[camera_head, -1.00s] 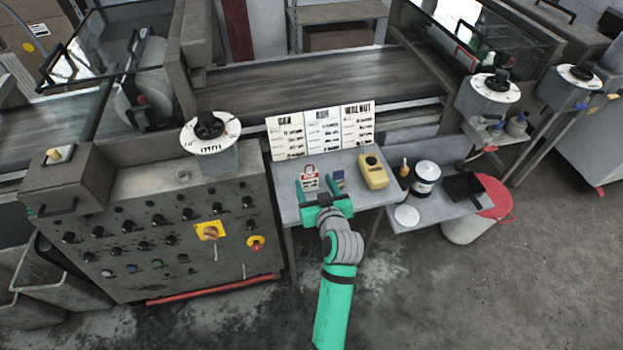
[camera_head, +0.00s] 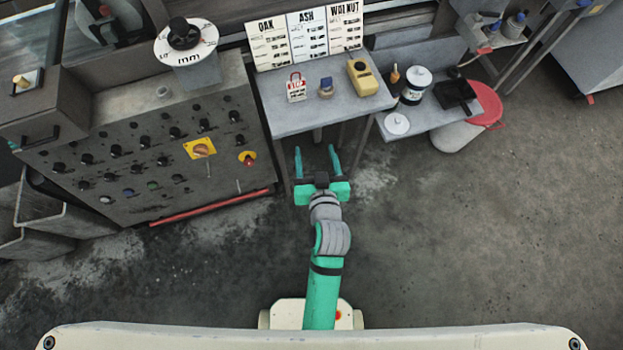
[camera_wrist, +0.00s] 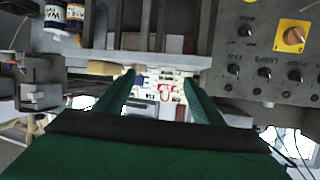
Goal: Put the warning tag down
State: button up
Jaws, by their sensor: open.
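The warning tag (camera_head: 296,90) is a small white and red tag with a red loop on top. It sits on the grey side table (camera_head: 300,122), near its left side and in front of the wood cards. In the wrist view the tag (camera_wrist: 167,88) shows between and beyond my fingers. My gripper (camera_head: 318,150) is open and empty, in front of the table's near edge and apart from the tag. The wrist view also shows my gripper (camera_wrist: 157,75) with its green fingers spread.
A blue-topped padlock-like item (camera_head: 326,88) and a yellow meter (camera_head: 364,78) stand right of the tag. OAK, ASH and WALNUT cards (camera_head: 306,38) stand behind. A control cabinet (camera_head: 150,150) is at left, a lower shelf (camera_head: 430,118) at right. The floor in front is open.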

jog(key=s+a+r+t+h, duration=0.1)
jog(key=s+r, duration=0.1)
jog(key=s, duration=2.4)
jog(key=shift+s+r+m+t+h, duration=0.25)
jog(key=shift+s+m+t+h, duration=0.05)
jog(key=shift+s+m+h, duration=0.1)
jog(key=shift+w, duration=0.1)
